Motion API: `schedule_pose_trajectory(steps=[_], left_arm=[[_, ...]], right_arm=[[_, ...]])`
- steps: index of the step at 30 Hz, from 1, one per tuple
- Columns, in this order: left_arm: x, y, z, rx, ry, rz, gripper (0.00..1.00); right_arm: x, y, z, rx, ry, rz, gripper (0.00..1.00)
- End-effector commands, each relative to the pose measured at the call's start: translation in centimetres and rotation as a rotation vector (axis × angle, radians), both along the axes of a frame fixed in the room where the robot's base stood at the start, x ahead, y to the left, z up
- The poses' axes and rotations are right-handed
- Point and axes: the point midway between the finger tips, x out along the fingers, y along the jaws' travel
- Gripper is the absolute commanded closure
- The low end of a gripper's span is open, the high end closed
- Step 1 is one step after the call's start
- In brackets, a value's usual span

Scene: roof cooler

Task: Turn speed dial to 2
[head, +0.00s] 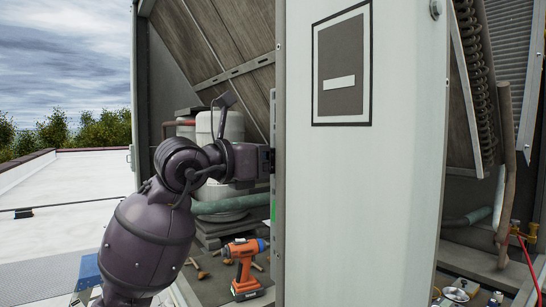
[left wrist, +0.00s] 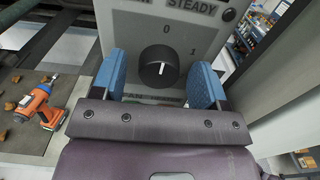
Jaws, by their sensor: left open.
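The speed dial is a round black knob (left wrist: 157,72) with a white mark, on a grey panel (left wrist: 135,28) in the left wrist view. The panel shows "0" above the knob and "1" to its upper right; no "2" can be seen. The white mark points roughly upward, near the 0. My left gripper (left wrist: 160,60) is open, with a blue pad on each side of the knob and a visible gap to it on both sides. In the head view my left arm reaches into the cabinet; its fingers and the dial are hidden behind the cabinet's pale upright. My right gripper is not in view.
The pale cabinet panel (head: 405,200) stands right of my left arm. Pipes and a coil (head: 478,70) fill the right bay. Open roof (head: 70,190) lies at the left.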

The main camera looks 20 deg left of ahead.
Motion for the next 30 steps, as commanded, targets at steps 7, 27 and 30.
schedule_pose_trajectory(steps=[7, 27, 30], left_arm=[[0.0, 0.0, 0.0, 0.0, 0.0, 0.0, 0.57], [0.0, 0.1, -0.2, 0.125, -0.095, 0.003, 0.8], [0.0, 0.0, -0.3, 0.189, -0.145, 0.002, 0.8]], right_arm=[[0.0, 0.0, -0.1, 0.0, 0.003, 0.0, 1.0], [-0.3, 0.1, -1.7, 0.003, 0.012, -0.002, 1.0], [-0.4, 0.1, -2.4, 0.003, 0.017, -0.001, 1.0]])
